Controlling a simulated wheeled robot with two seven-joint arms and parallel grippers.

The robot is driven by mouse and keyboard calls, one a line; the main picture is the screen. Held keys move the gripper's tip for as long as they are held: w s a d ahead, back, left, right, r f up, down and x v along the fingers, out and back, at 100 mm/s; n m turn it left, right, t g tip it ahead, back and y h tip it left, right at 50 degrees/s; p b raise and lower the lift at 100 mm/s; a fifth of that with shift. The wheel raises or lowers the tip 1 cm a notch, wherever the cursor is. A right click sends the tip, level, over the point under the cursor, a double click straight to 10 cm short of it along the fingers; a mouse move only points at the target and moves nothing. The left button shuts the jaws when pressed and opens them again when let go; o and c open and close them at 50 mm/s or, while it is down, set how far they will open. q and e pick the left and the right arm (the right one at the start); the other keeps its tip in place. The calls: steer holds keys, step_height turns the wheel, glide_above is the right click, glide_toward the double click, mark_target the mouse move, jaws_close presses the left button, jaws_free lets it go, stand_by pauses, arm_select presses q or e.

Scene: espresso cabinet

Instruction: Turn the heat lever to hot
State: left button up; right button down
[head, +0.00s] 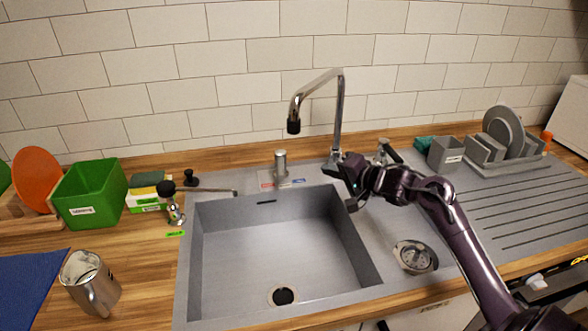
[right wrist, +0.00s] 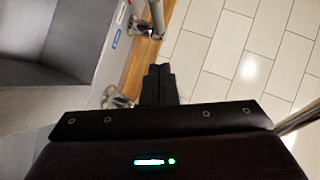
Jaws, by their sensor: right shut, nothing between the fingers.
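The heat control (head: 281,165) is a short upright metal post behind the sink. It stands on a small plate with red and blue marks (head: 284,180). I cannot tell which way its lever is set. The control also shows near the top of the right wrist view (right wrist: 156,14). My right gripper (head: 346,182) is to the right of the control, apart from it, beside the base of the faucet (head: 339,120). In the right wrist view its dark fingers (right wrist: 159,84) are together and empty. My left gripper is not in view.
The sink basin (head: 270,250) is open and empty in front. A green bin (head: 90,195), a metal pitcher (head: 90,283) and a portafilter-like tool (head: 172,205) stand left. A dish rack (head: 510,155) and grey box (head: 446,153) are at right. The tiled wall (head: 230,60) is behind.

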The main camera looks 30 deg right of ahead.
steer(key=p, duration=0.1)
glide_toward(283, 165)
steer(key=w+d, duration=0.2)
steer(key=w, duration=0.1)
steer(key=a, duration=0.1)
steer(key=w+a+f, duration=0.1)
steer(key=a+p, duration=0.1)
steer(key=shift+w+f, duration=0.3)
steer(key=shift+w, duration=0.05)
steer(key=shift+w+a+f, duration=0.15)
steer(key=shift+a+f, duration=0.05)
